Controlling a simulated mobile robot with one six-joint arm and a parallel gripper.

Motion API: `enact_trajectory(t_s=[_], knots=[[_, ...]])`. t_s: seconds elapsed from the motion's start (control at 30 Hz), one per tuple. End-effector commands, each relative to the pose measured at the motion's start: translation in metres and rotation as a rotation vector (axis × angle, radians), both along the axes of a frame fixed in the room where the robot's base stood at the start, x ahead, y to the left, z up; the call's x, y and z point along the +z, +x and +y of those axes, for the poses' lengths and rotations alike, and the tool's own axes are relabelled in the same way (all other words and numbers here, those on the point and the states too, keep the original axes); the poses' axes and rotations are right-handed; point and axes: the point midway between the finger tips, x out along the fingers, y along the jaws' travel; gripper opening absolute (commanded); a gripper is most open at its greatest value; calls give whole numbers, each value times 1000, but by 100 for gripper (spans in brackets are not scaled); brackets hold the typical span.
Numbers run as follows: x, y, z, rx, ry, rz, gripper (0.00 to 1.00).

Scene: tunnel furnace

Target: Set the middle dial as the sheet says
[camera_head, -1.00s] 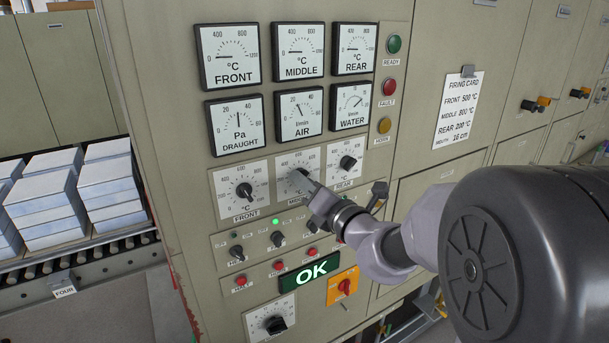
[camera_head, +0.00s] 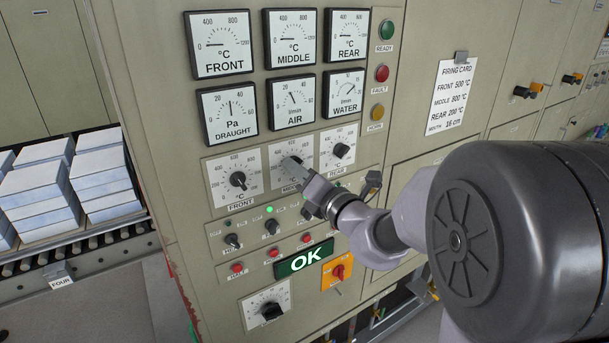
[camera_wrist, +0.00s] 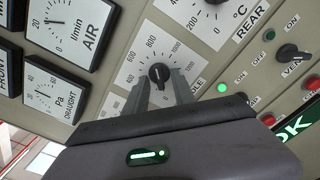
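The middle dial (camera_head: 286,164) is a black knob on a white scale plate, in the middle of a row of three. My gripper (camera_head: 301,170) reaches it from the lower right and hides part of its plate. In the wrist view the knob (camera_wrist: 159,72) sits between the two fingertips of my gripper (camera_wrist: 160,80), which appear closed on its sides. Its white mark points roughly toward 800. The firing card (camera_head: 452,98) reads FRONT 500 °C, MIDDLE 800 °C, REAR 200 °C, and a last line with 16 cm.
The front dial (camera_head: 238,179) and rear dial (camera_head: 341,150) flank the middle one. Small switches, red buttons and a lit green OK display (camera_head: 304,259) lie below. Gauges sit above. Stacked pale blocks (camera_head: 103,178) stand on a roller conveyor at the left.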

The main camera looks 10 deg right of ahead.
Motion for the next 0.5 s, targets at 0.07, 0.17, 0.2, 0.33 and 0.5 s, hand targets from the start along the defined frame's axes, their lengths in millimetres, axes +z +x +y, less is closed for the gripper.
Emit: enact_trajectory(t_s=[0.07,0.17,0.2,0.33,0.5], knots=[[0,-6,-3,-1,0,0,31],[1,-23,-8,-3,-1,0,31],[1,-33,-12,-5,1,0,31],[1,-73,-26,-6,-1,-1,31],[-6,-122,-41,-4,-4,-10,31]])
